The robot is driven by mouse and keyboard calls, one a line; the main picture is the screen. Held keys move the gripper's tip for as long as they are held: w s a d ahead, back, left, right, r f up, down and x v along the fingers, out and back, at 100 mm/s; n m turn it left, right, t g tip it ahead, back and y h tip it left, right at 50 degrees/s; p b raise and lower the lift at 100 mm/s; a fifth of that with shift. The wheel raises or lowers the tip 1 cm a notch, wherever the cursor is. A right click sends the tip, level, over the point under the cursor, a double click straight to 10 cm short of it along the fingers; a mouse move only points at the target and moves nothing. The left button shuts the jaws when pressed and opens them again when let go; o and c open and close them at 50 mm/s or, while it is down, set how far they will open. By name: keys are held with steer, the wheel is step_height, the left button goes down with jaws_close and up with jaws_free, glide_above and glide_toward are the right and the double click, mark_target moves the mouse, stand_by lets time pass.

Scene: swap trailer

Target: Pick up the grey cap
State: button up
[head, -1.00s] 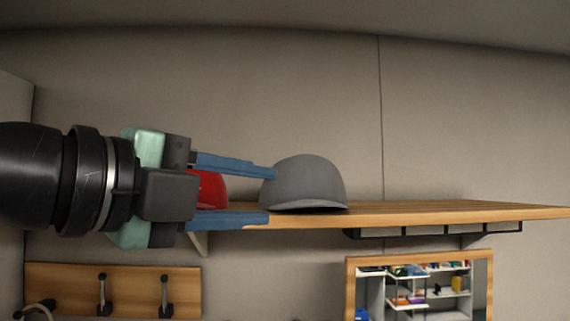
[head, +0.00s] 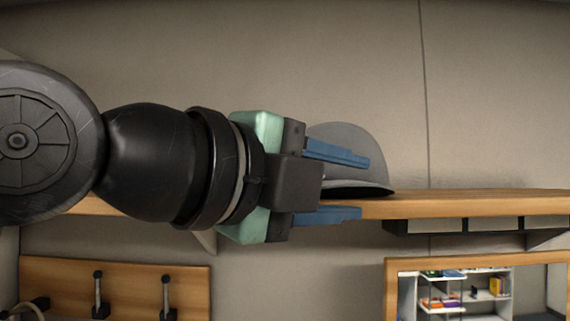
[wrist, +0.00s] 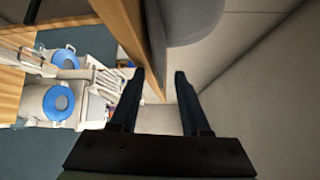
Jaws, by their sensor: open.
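The grey cap (head: 350,139) sits on the wooden shelf (head: 470,204), partly hidden behind my gripper in the head view. Part of a grey rounded shape, the cap (wrist: 190,18), shows at the top of the wrist view. My gripper (head: 364,188) is open and empty. In the head view its upper finger crosses in front of the cap and its lower finger overlaps the shelf's front edge. In the wrist view the gripper's fingers (wrist: 159,72) are apart, with the cap beyond the tips and no contact visible.
The shelf edge (wrist: 143,45) runs close to the fingers in the wrist view. Below the shelf hang a hook rail (head: 130,280) and a framed mirror or opening (head: 398,262). The shelf right of the cap is clear.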

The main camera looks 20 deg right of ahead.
steer(key=shift+s+r, duration=0.15)
steer(key=shift+s, duration=0.15)
steer(key=shift+s+d, duration=0.2)
steer(key=shift+d, duration=0.25)
steer(key=shift+c, duration=0.7)
steer(key=shift+w, duration=0.2)
steer(key=shift+c, duration=1.2)
steer(key=shift+w+a, duration=0.15)
steer(key=shift+a, duration=0.05)
jaws_close()
steer(key=shift+s, duration=0.25)
steer(key=shift+w, duration=0.1)
